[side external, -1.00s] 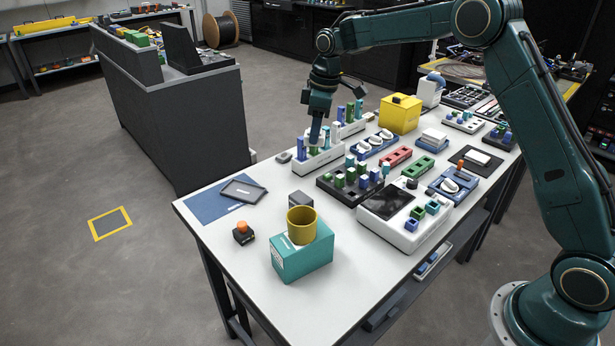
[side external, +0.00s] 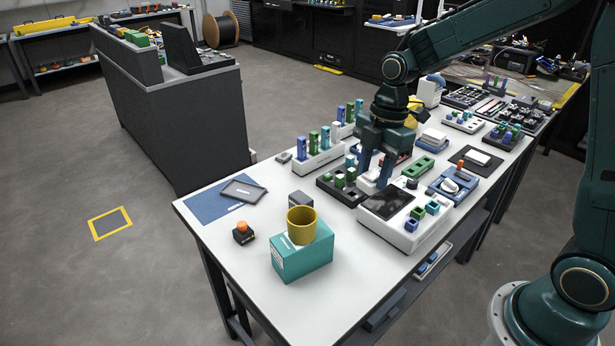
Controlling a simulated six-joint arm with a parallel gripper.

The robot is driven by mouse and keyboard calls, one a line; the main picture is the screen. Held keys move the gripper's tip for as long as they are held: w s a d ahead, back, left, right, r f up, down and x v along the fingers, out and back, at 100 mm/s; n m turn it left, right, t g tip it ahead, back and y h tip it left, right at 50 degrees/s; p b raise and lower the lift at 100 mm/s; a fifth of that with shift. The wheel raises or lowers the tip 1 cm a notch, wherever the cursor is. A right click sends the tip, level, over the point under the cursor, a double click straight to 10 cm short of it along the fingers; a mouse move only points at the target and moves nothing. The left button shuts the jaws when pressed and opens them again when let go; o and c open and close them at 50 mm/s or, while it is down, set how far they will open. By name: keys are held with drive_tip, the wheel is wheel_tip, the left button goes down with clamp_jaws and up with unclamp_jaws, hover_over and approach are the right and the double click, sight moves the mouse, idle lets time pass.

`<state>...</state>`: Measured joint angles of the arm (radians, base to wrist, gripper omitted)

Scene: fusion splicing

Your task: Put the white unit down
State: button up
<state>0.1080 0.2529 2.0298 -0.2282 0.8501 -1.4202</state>
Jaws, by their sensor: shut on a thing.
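My gripper (side external: 374,178) is in the middle of the table, low over the right part of the black tray (side external: 335,192) with green and blue pieces. It is shut on a white unit (side external: 367,186), which shows just below the fingers. The fingers hide part of the unit, and I cannot tell whether it touches the surface under it.
A white device with a dark screen (side external: 387,203) stands close in front of the gripper. A white rack (side external: 318,163) with upright coloured units is to the left. A green holder (side external: 432,166) is to the right.

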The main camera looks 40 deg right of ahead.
drive_tip(key=shift+s+a+f+n, duration=0.1)
drive_tip(key=shift+s+n, duration=0.15)
drive_tip(key=shift+s, duration=0.45)
drive_tip(key=shift+s+a+f+n, duration=0.1)
drive_tip(key=shift+s+n, duration=0.15)
drive_tip(key=shift+s, duration=0.4)
drive_tip(key=shift+f, duration=0.1)
wheel_tip(320, 180, down, 16)
drive_tip(key=shift+f, duration=1.9)
drive_tip(key=shift+f, duration=0.1)
drive_tip(key=o, duration=1)
